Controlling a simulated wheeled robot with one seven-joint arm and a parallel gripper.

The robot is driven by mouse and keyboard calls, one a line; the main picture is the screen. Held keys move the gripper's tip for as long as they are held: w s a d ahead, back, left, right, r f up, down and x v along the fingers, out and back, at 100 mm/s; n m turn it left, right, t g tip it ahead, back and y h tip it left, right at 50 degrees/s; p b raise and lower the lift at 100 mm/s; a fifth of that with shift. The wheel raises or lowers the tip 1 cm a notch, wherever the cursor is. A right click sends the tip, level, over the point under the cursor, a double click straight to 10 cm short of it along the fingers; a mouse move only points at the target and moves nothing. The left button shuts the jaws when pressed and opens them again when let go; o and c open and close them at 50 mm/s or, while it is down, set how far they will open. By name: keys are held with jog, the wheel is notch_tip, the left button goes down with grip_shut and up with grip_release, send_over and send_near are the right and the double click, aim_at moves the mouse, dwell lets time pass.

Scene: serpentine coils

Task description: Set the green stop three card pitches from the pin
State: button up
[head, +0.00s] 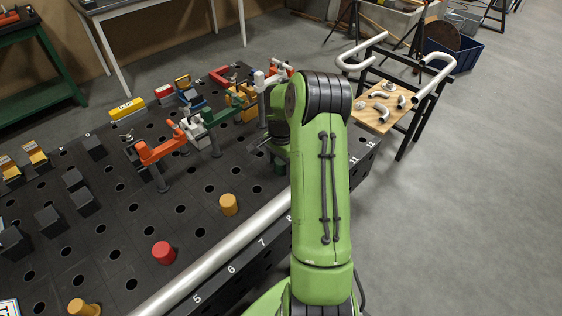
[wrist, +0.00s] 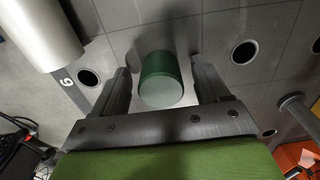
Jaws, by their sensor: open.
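In the wrist view the green stop (wrist: 161,84), a short green cylinder with a pale end face, stands between the two fingers of my gripper (wrist: 160,76). The fingers are open, one on each side, with a visible gap to the stop. In the head view my green arm covers most of the gripper and the area around the stop. A red peg (head: 163,252) and yellow-orange pegs (head: 228,204) (head: 84,308) stand on the dark perforated table (head: 120,215). I cannot tell which thing is the pin. A white card (head: 9,308) is cut off at the lower left.
A silver tube (head: 225,252) runs along the numbered front edge and shows beside the left finger in the wrist view (wrist: 40,35). Clamps on posts, one orange (head: 160,150), stand behind the arm. Black blocks (head: 52,221) sit at left. A trolley (head: 385,105) stands right.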

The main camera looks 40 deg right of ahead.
notch_tip(320, 180, up, 16)
jog(key=p, duration=0.2)
jog(key=shift+p, duration=0.4)
jog(key=shift+f, duration=0.1)
jog(key=s+a+r+n+t+h, duration=0.1)
jog(key=s+a+r+n, duration=0.3)
jog(key=a, duration=0.4)
jog(key=s+a+r+n+t+h, duration=0.1)
jog(key=s+a+r+n, duration=0.1)
jog(key=a+r+n, duration=0.35)
jog(key=s+a+n+t+y, duration=0.2)
jog(key=s+a+n, duration=0.6)
jog(key=s+a, duration=0.4)
jog(key=shift+s+a+t, duration=0.25)
jog(key=shift+s+t, duration=0.55)
jog(key=shift+s, duration=0.2)
